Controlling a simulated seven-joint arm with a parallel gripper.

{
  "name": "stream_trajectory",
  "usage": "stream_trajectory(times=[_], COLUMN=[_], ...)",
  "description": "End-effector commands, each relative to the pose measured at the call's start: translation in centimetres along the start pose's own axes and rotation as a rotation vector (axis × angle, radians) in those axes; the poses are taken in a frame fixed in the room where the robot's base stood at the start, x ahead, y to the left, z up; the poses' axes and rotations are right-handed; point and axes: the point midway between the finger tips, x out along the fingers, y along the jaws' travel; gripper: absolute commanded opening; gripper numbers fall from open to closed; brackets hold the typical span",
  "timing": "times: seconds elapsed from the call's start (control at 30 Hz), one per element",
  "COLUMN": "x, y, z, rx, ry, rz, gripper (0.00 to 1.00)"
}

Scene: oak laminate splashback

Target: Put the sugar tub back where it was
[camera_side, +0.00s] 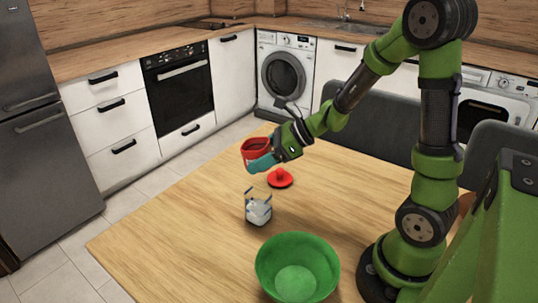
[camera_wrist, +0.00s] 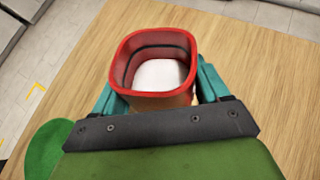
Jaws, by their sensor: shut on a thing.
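The sugar tub is an open red tub (camera_side: 256,147) with a red rim, held above the far part of the table in the side view. In the wrist view the tub (camera_wrist: 122,62) shows white contents at its bottom. My gripper (camera_side: 259,163) is shut on it, with a teal finger on either side. The tub looks roughly upright, perhaps slightly tilted. A round red lid with a knob (camera_side: 280,178) lies on the table, just below and to the right of the tub, apart from it.
The left part of the table is clear. Grey chairs (camera_side: 374,136) stand behind the table.

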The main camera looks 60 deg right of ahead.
Motion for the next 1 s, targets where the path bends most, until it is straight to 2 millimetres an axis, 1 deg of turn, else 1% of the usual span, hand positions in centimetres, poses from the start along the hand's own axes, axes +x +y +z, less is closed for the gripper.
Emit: stream_trajectory(times=[0.03, 0.1, 0.2, 0.3, 0.4, 0.53, 0.6, 0.67, 0.83, 1.0], x=[1.3, 2.9, 4.8, 6.3, 7.4, 8.2, 8.6, 9.2, 10.9, 11.8], y=[-1.1, -2.8, -4.9, -6.5, -7.8, -8.8, -9.0, -9.2, -9.3, -9.4], z=[0.5, 1.1, 1.5, 1.6, 1.5, 1.4, 1.0, 0.3, -2.4, -3.6], rx=[0.016, 0.039, 0.069, 0.092, 0.109, 0.123, 0.127, 0.130, 0.132, 0.130], ry=[-0.020, -0.057, -0.101, -0.138, -0.167, -0.190, -0.195, -0.195, -0.196, -0.200], rz=[-0.029, -0.082, -0.156, -0.221, -0.274, -0.319, -0.331, -0.335, -0.337, -0.338], gripper=[0.28, 0.28, 0.28, 0.28, 0.28, 0.28, 0.28, 0.28, 0.28, 0.28])
